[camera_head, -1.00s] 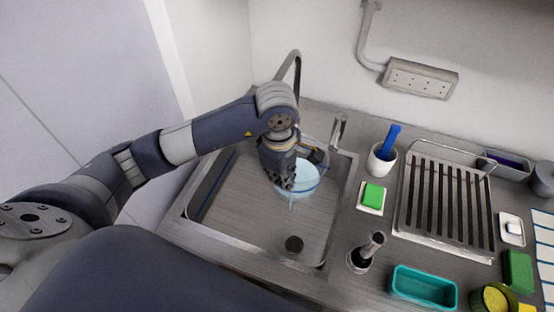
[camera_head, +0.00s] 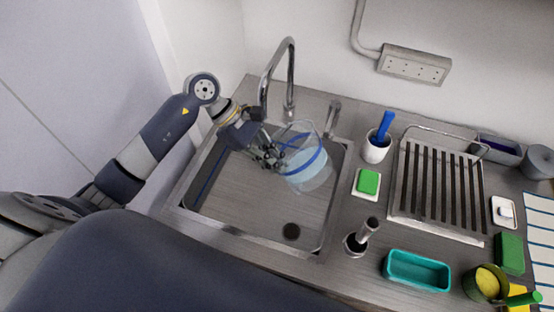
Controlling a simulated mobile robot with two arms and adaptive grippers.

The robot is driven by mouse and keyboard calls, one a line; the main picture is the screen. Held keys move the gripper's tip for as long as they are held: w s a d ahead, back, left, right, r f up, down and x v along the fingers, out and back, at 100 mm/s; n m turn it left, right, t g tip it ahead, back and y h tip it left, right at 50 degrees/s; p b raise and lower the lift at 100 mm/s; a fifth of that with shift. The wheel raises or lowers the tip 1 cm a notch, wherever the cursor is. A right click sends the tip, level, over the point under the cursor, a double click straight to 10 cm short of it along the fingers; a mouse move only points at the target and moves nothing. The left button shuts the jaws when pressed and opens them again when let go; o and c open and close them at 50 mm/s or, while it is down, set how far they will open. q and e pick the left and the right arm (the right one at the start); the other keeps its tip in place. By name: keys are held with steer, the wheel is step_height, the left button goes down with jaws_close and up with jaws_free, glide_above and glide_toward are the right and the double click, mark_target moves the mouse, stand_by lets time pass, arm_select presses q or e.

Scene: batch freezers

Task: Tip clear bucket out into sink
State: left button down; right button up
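The clear bucket (camera_head: 306,166) is see-through with a blue band and holds pale blue liquid. It is tilted over the right back part of the steel sink (camera_head: 250,205). My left gripper (camera_head: 279,160) is at the bucket's left side and appears closed on its wall or rim; the exact contact is hard to make out. The sink's dark drain (camera_head: 291,231) shows near its front right. No stream of liquid is clearly visible. My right gripper is not in view.
The curved tap (camera_head: 290,75) stands just behind the bucket. Right of the sink are a white cup with a blue handle (camera_head: 377,150), a green sponge (camera_head: 368,182), a drying rack (camera_head: 438,190), a metal-handled tool (camera_head: 362,237) and a teal tray (camera_head: 417,270).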

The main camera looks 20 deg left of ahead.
arm_select(q)
steer(key=h, duration=0.1)
steer(key=a+f+h, duration=0.1)
steer(key=h, duration=0.1)
steer(key=shift+w+a+f+h, duration=0.1)
steer(key=shift+a+f+h, duration=0.15)
steer(key=shift+h, duration=0.15)
steer(key=a+f+h+b, duration=0.5)
steer(key=h+b, duration=0.4)
steer(key=b, duration=0.4)
steer(key=shift+w+a+f+n+g, duration=0.2)
steer(key=shift+a+f+n+g, duration=0.15)
steer(key=shift+f, duration=0.45)
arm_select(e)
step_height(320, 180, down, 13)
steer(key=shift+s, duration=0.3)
arm_select(q)
steer(key=shift+d, duration=0.1)
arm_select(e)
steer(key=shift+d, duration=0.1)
